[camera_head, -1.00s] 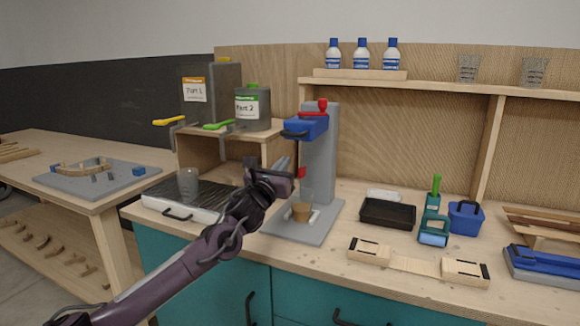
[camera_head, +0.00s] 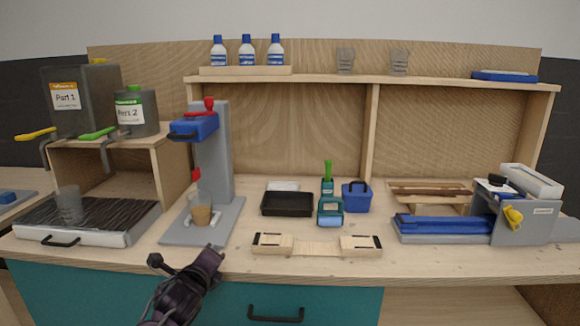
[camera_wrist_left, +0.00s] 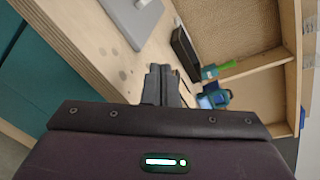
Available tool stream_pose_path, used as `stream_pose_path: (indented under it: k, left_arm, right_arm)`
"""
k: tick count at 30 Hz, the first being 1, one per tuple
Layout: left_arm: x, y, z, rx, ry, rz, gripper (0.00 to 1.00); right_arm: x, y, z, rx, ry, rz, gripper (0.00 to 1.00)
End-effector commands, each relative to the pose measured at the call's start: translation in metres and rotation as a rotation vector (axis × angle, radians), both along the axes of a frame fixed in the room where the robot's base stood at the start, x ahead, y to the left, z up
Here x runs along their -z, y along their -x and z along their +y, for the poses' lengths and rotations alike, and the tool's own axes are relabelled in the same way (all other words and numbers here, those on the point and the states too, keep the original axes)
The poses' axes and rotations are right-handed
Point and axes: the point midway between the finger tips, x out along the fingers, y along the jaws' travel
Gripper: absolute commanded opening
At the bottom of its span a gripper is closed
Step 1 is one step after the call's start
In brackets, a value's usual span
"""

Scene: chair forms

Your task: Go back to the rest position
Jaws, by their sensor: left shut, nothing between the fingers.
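My left gripper (camera_head: 210,256) is at the bench's front edge, below the grey press stand (camera_head: 213,150), and holds nothing. In the left wrist view its fingers (camera_wrist_left: 163,84) are closed together above the light wooden bench top. The press stand has a blue head (camera_head: 193,127) with a red knob. My right gripper is not in view.
A wooden form (camera_head: 316,245) lies right of my gripper. A black tray (camera_head: 287,204), a blue basket (camera_head: 356,197) and a blue clamp (camera_head: 441,227) stand farther back or right. Teal cabinet fronts (camera_head: 330,305) are below the bench top (camera_head: 450,262).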

Motion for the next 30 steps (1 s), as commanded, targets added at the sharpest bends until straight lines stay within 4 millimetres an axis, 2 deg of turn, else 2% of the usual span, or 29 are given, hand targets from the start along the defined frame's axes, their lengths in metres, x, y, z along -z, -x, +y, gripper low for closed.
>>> stream_pose_path:
  k: [1, 3, 5, 6, 9, 12, 18, 27, 29, 30]
  left_arm:
    - [0.029, 0.026, -0.014, -0.03, 0.161, 0.093, 0.0]
    - [0.061, 0.061, -0.026, -0.109, 0.385, 0.219, 0.0]
    - [0.084, 0.093, -0.032, -0.197, 0.57, 0.324, 0.0]
    - [0.099, 0.116, -0.034, -0.266, 0.687, 0.391, 0.0]
    - [0.127, 0.171, -0.034, -0.467, 0.951, 0.533, 0.0]
    - [0.144, 0.215, -0.029, -0.656, 1.136, 0.622, 0.0]
    - [0.16, 0.278, -0.019, -0.958, 1.355, 0.707, 0.0]
    - [0.169, 0.352, -0.002, -1.349, 1.543, 0.731, 0.0]
    - [0.169, 0.366, 0.001, -1.427, 1.571, 0.725, 0.0]
    - [0.175, 0.366, 0.001, -1.445, 1.575, 0.724, 0.0]
  right_arm:
    - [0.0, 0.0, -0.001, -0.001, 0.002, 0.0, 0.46]
    - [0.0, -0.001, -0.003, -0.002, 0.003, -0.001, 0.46]
    - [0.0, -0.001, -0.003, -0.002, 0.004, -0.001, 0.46]
    - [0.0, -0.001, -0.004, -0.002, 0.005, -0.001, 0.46]
    - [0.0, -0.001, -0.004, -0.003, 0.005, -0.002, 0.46]
    - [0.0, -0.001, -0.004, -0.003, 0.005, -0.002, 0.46]
    - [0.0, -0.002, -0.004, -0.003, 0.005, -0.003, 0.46]
    - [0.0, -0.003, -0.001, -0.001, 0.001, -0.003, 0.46]
    - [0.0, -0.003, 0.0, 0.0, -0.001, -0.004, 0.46]
    - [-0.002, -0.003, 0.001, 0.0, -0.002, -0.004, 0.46]
